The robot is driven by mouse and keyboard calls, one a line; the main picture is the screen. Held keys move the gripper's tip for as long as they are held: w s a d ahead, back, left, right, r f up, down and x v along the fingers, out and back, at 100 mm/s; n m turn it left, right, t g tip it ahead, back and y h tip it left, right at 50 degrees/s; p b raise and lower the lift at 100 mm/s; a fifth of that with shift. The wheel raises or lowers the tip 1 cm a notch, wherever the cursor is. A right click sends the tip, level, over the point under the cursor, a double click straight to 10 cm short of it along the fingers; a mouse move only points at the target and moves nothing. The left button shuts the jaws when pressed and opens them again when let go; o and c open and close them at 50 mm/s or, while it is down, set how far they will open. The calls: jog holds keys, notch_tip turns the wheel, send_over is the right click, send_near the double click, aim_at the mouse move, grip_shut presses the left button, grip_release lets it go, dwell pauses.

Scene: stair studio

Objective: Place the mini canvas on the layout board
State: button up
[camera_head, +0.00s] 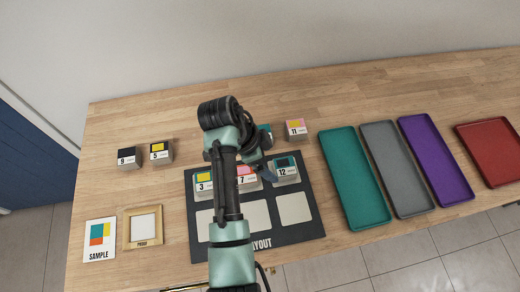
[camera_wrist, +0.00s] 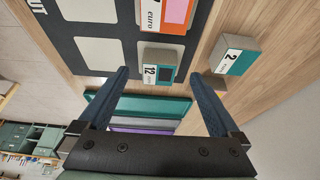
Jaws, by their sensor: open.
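The dark layout board (camera_head: 312,232) lies mid-table, with pale pads in its front row. Numbered blocks 3 (camera_head: 203,187), 7 (camera_head: 245,184) and 12 (camera_head: 286,175) stand on its back row. No item is labelled as a mini canvas; these small printed blocks may be such canvases. My gripper (camera_wrist: 160,75) is open and empty in the wrist view. Block 12 (camera_wrist: 157,74) shows between its fingertips, with no visible grip. Block 2 (camera_wrist: 236,56) stands on bare wood to the right. In the head view my arm hides part of the board.
Blocks 9 (camera_head: 129,158), 5 (camera_head: 161,154) and 11 (camera_head: 296,130) stand behind the board. A sample card (camera_head: 100,240) and proof frame (camera_head: 127,230) lie at left. Teal (camera_head: 354,180), grey (camera_head: 396,168), purple (camera_head: 430,165) and red (camera_head: 490,152) trays lie at right.

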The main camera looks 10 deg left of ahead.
jog(key=v, duration=0.6)
jog(key=shift+r, duration=0.1)
jog(key=w+r+n+t+y, duration=0.4)
jog(key=w+r+t, duration=0.6)
jog(key=r, duration=0.7)
notch_tip(320, 180, up, 16)
jog(key=w+d+n+t, duration=0.2)
jog(key=n+t, duration=0.2)
jog(key=t, duration=0.1)
jog(key=s+d+r+n+t, duration=0.1)
jog(key=s+r+n+t, duration=0.2)
jog(key=s+r, duration=0.6)
jog(key=s+d+r+n+t, duration=0.1)
jog(key=s+r+n+t, duration=0.2)
jog(key=s+r+t, duration=0.5)
notch_tip(320, 180, up, 9)
jog(key=shift+s+d+f, duration=0.15)
jog(key=shift+s+f, duration=0.05)
jog(key=shift+s, duration=0.25)
